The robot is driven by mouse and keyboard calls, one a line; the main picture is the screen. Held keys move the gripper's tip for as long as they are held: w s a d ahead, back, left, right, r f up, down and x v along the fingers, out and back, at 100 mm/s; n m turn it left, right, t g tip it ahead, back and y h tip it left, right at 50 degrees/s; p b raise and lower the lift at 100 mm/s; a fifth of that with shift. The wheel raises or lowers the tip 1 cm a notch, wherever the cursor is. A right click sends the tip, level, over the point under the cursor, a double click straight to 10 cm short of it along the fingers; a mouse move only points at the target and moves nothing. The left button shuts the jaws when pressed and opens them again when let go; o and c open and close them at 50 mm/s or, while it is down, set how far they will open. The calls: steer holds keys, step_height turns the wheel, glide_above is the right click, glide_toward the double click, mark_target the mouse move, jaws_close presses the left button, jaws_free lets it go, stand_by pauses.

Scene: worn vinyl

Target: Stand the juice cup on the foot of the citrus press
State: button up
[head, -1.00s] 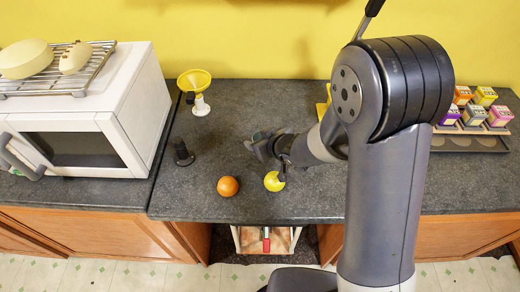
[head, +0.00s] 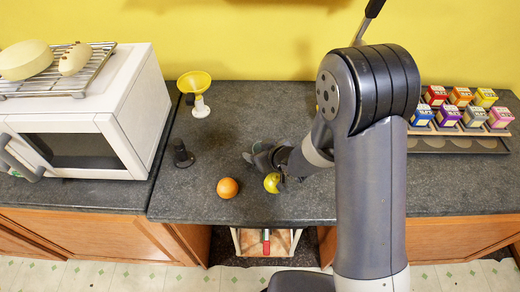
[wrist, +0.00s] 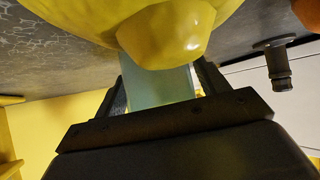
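The juice cup (wrist: 160,88) is pale green and see-through. In the wrist view it lies between the two fingers of my gripper (wrist: 165,90), which look closed on its sides; the fingertips are hidden behind a lemon. In the head view my gripper (head: 262,160) is low over the counter, just behind the lemon, and the cup (head: 247,157) shows only as a small greenish patch at its left. The citrus press is mostly hidden behind my arm; its lever (head: 367,22) with a black handle sticks out above.
The lemon (head: 271,183) is close by my gripper and fills the top of the wrist view (wrist: 175,35). An orange (head: 227,188), a dark mill (head: 182,154) and a yellow funnel (head: 194,82) stand left. A microwave (head: 75,145) is far left, a rack of small boxes (head: 460,143) right.

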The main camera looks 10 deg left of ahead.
steer(key=shift+o, duration=0.7)
